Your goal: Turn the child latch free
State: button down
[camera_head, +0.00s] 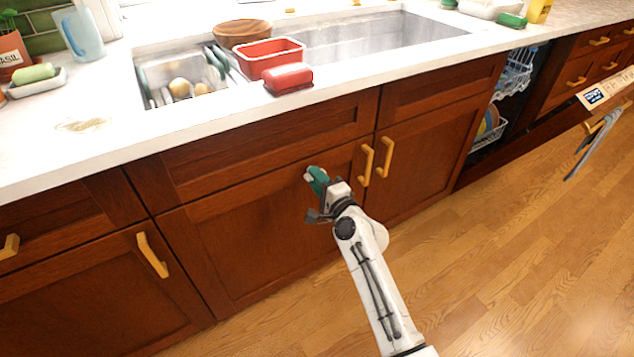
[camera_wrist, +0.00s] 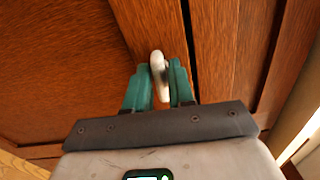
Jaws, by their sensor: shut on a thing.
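The child latch (camera_wrist: 157,68) is a small pale, rounded piece in the wrist view, on the wooden door near the dark gap between two door panels. My gripper (camera_wrist: 160,82) has green fingers, one on each side of the latch, shut on it. In the head view my gripper (camera_head: 315,176) is up against the sink cabinet door (camera_head: 255,230), left of the two yellow handles. A pale bit of the latch (camera_head: 308,175) shows at the fingertips there. The latch's base is partly hidden by the fingers, and I cannot tell how far it is turned.
Yellow handles (camera_head: 367,164) and (camera_head: 386,157) stand out from the doors just right of my gripper. The dishwasher (camera_head: 500,100) is open at the right. The wooden floor (camera_head: 480,270) is clear.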

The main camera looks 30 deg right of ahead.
jog(key=shift+n, duration=0.6)
jog(key=shift+f, duration=0.1)
jog(key=c, duration=1.1)
grip_release()
jog(key=shift+o, duration=0.2)
jog(key=s+p, duration=0.1)
jog(key=s, duration=0.9)
jog(key=shift+s, duration=0.4)
